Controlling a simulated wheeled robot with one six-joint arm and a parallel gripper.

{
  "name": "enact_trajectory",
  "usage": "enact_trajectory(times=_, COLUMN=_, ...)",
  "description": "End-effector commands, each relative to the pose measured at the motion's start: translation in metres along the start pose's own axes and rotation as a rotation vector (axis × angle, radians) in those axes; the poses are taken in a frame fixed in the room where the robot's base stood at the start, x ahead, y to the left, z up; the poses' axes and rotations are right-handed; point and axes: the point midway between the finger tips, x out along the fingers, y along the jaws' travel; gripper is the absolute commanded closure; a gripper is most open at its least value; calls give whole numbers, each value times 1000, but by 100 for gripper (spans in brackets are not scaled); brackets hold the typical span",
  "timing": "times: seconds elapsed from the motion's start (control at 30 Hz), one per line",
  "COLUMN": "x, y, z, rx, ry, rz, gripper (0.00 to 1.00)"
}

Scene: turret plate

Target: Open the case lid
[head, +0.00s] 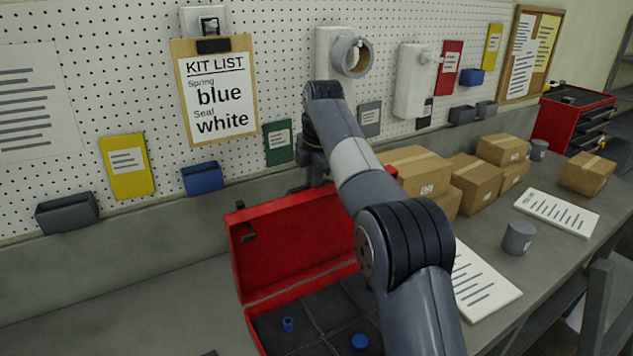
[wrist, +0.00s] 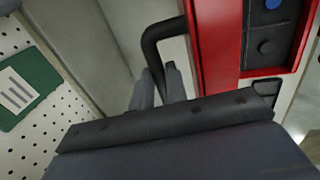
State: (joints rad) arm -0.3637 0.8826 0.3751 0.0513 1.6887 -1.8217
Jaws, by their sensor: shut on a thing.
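The red case (head: 252,318) sits on the bench with its red lid (head: 285,240) raised, standing near upright at the back. Its dark compartments hold a small blue part (head: 288,324) and a blue disc (head: 360,342). In the wrist view, the red lid edge (wrist: 218,45) runs beside a black handle (wrist: 152,45). My gripper (wrist: 158,82) is shut on this handle, its two fingers at the handle's lower end. In the head view, my arm hides the right part of the lid and case, and most of the gripper.
A pegboard with a kit list (head: 215,90) stands close behind the lid. Cardboard boxes (head: 420,170), a white sheet (head: 480,283) and a grey cup (head: 518,238) are to the right. The bench left of the case (head: 130,315) is clear.

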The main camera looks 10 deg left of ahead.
Motion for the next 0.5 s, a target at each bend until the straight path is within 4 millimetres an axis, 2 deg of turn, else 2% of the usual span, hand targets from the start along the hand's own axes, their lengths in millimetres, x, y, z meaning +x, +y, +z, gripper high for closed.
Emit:
enact_trajectory(times=0.03, x=9, y=-2, z=-1, rx=-3, ry=7, rz=-20, gripper=100)
enact_trajectory(times=0.47, x=9, y=-1, z=-1, rx=-2, ry=7, rz=-20, gripper=100)
enact_trajectory(times=0.5, x=9, y=-1, z=-1, rx=-2, ry=6, rz=-21, gripper=82)
